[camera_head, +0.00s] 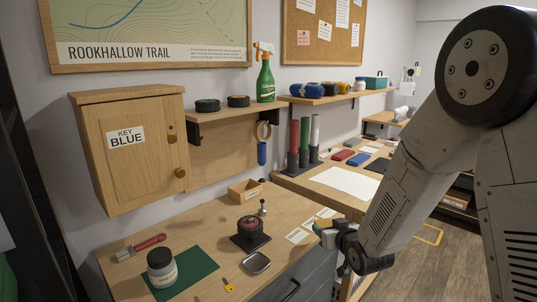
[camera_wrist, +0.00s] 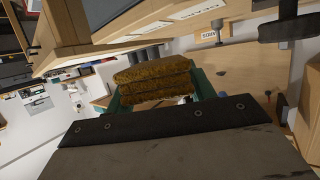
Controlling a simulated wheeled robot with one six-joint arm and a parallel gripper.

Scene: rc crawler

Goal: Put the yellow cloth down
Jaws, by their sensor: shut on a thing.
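The yellow cloth (camera_wrist: 153,80) is a folded, rough, brownish-yellow bundle in the wrist view. My gripper (camera_wrist: 162,92) is shut on it, with a teal finger on either side. In the head view my gripper (camera_head: 324,232) is at the right end of the near wooden bench (camera_head: 190,225), beside some white cards. I cannot make out the cloth in the head view. From these views I cannot tell whether it touches any surface.
The near bench holds a white jar (camera_head: 162,266) on a green mat (camera_head: 196,265), a red-handled brush (camera_head: 141,247), a metal tin (camera_head: 256,262) and a red-topped black device (camera_head: 250,233). A wooden cabinet (camera_head: 130,152) labelled KEY BLUE hangs above. White paper (camera_head: 345,182) lies on the far bench.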

